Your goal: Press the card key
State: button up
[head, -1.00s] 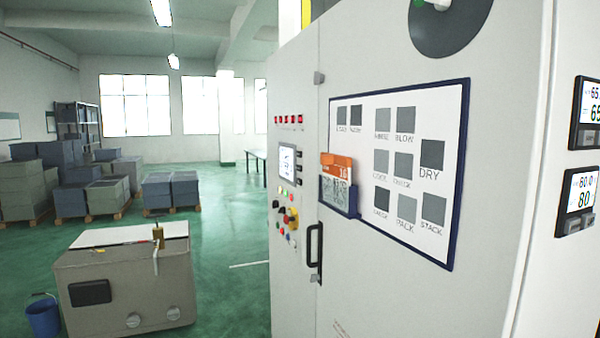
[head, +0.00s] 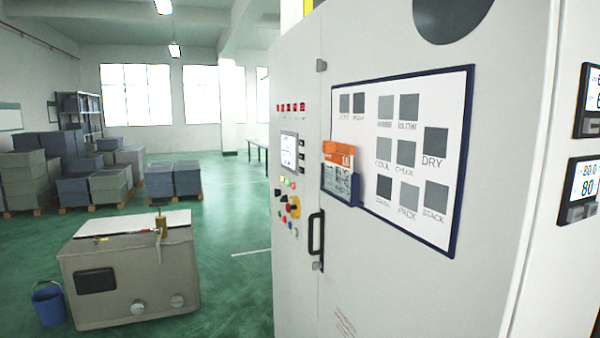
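An orange card (head: 339,153) stands in a dark blue holder with a grey-white front (head: 338,183), fixed at the left edge of a blue-framed white board on a large pale cabinet. No part is plainly marked as a card key. On the cabinet's left part is a control panel with a lit screen (head: 289,152), a row of red lamps (head: 290,107), small coloured buttons and a red-and-yellow knob (head: 293,207). The board (head: 450,100) carries several grey squares with words such as BLOW, DRY, PACK and STACK. My gripper is not in view.
Two displays (head: 580,190) hang at the right edge. A low grey box (head: 125,275) and a blue bucket (head: 48,303) stand on the green floor at left. Stacked crates (head: 75,195) are behind; floor between is clear.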

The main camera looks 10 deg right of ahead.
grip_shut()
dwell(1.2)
